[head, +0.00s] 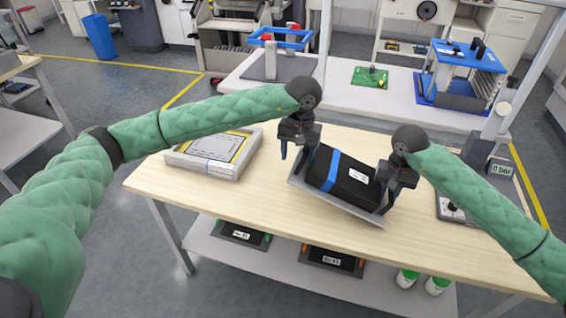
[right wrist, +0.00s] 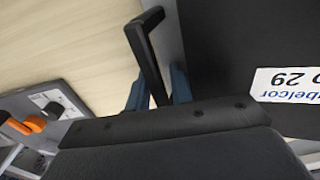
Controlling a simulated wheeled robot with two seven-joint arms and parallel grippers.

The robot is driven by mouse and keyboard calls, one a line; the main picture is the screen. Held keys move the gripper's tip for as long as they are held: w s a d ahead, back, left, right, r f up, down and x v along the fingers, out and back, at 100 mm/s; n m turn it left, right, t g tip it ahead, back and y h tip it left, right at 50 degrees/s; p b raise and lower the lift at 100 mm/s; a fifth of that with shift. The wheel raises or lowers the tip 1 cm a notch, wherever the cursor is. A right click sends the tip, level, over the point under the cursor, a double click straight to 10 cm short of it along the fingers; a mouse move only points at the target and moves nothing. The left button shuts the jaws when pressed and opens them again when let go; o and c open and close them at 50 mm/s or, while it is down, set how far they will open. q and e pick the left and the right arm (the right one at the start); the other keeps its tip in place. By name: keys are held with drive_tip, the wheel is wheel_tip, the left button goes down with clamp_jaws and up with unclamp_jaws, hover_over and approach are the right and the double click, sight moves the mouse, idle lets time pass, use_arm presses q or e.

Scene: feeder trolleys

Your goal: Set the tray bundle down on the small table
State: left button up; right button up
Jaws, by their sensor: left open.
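The tray bundle is a grey tray (head: 335,202) carrying a black case (head: 342,180) with a blue strap and a white label. It lies skewed over the middle of the small wooden table (head: 235,205) and looks tilted; whether its whole underside touches the top is hidden. My left gripper (head: 297,158) is open at the tray's left end. My right gripper (head: 388,200) is at the right end. In the right wrist view, its blue fingertips (right wrist: 157,92) sit on either side of the tray's black handle (right wrist: 147,50), and the case (right wrist: 245,45) shows beside it.
A grey device (head: 455,208) stands at the right, by a post. Black bins (head: 333,260) and green-white containers (head: 407,277) are on the lower shelf. A white bench (head: 330,95) is behind.

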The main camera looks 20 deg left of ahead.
use_arm(q)
drive_tip(key=r, duration=0.1)
drive_tip(key=d+r, duration=0.1)
drive_tip(key=shift+w+d+r+h, duration=0.15)
drive_tip(key=shift+d+r+h, duration=0.15)
drive_tip(key=shift+r, duration=0.1)
use_arm(e)
drive_tip(key=o, duration=0.6)
drive_tip(key=shift+s+d+f, duration=0.1)
drive_tip(key=shift+s+f, duration=0.1)
drive_tip(key=shift+f, duration=0.35)
drive_tip(key=shift+s+f, duration=0.15)
drive_tip(key=shift+f, duration=0.35)
drive_tip(key=shift+r, duration=0.1)
use_arm(q)
drive_tip(key=shift+a+f, duration=0.1)
drive_tip(key=shift+f, duration=0.05)
drive_tip(key=shift+c, duration=0.9)
use_arm(e)
drive_tip(key=r, duration=0.8)
drive_tip(key=shift+w+r, duration=0.2)
drive_tip(key=shift+w, duration=0.1)
drive_tip(key=c, duration=0.4)
use_arm(q)
drive_tip(key=shift+f, duration=0.2)
use_arm(e)
drive_tip(key=shift+r, duration=0.65)
use_arm(q)
drive_tip(key=shift+a, duration=0.1)
